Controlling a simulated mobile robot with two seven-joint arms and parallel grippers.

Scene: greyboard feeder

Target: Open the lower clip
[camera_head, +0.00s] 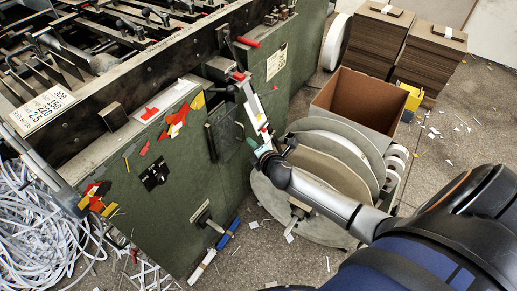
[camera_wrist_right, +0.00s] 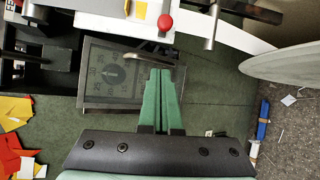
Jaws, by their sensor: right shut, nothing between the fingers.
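A narrow white bar (camera_head: 252,105) slants down the side of the green machine, with a red handle (camera_head: 238,76) near its top and a small red knob near its lower end. In the right wrist view the red knob (camera_wrist_right: 166,22) is just beyond my fingertips, beside a metal rod (camera_wrist_right: 212,28). I cannot tell clearly which part is the lower clip or whether it is open. My right gripper (camera_wrist_right: 160,76) has green fingers, shut together and empty, in front of the machine's side. It also shows in the head view (camera_head: 263,151) by the bar's lower end. My left gripper is not in view.
A dial gauge (camera_wrist_right: 113,72) sits behind my fingertips. Large round reels (camera_head: 330,150) stand right of the gripper, close to my right forearm. An open cardboard box (camera_head: 360,100) is behind them. Tangled white strips (camera_head: 40,225) lie at the left.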

